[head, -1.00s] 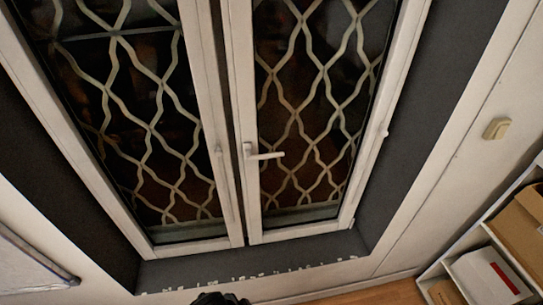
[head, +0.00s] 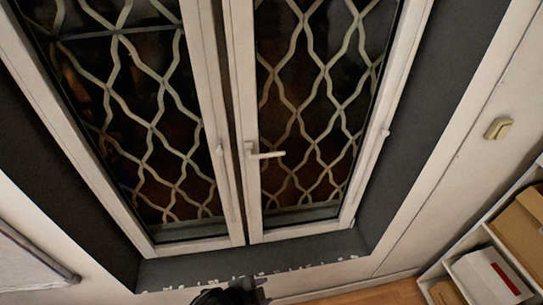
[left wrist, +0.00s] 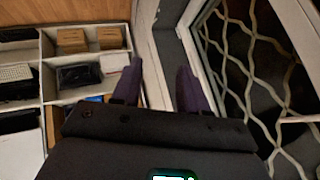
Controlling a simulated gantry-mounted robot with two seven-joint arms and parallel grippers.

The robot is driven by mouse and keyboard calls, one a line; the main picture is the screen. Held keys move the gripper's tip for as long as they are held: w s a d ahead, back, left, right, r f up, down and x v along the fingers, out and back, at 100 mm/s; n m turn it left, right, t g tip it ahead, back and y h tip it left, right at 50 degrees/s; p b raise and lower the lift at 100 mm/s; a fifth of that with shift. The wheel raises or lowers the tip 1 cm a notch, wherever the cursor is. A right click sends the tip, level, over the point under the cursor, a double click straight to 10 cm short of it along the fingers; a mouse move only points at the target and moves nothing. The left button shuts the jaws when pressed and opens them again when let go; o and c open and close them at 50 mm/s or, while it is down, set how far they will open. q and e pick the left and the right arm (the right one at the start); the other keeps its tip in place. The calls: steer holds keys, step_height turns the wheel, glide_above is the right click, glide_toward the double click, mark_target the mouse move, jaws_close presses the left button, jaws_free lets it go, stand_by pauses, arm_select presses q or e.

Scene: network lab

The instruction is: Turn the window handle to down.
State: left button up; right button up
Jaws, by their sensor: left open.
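The white window handle (head: 266,155) sits on the inner edge of the right sash (head: 246,190). Its lever sticks out level to the right. A pale bar at the right of the left wrist view looks like the same handle (left wrist: 298,119). My left gripper (head: 258,288) shows at the bottom of the head view, below the window sill and well apart from the handle. In the left wrist view its two dark fingers (left wrist: 157,80) stand apart with nothing between them. My right gripper is in neither view.
Pale wavy grilles (head: 150,120) show through the glass. A white shelf (head: 465,240) with boxes (head: 488,275) stands at the lower right. A beige wall switch (head: 498,128) is to the right of the window. The space before the window looks clear.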

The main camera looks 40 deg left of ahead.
arm_select(q)
steer(key=w+a+m+t+y+b, duration=0.1)
steer(key=w+a+m+t+b, duration=0.1)
steer(key=w+a+m+t, duration=0.4)
steer(key=m+t+y+b, duration=0.2)
steer(key=m+t+b, duration=0.3)
steer(key=b, duration=0.3)
glide_toward(272, 155)
steer(key=w, duration=0.3)
steer(key=w+a+p, duration=0.1)
steer(key=w, duration=0.2)
steer(key=w+p, duration=0.1)
steer(key=w, duration=0.2)
steer(key=shift+w+a+r, duration=0.1)
steer(key=shift+a+r, duration=0.15)
steer(key=shift+a, duration=0.15)
steer(key=shift+w+p, duration=0.3)
steer(key=shift+w, duration=0.25)
jaws_close()
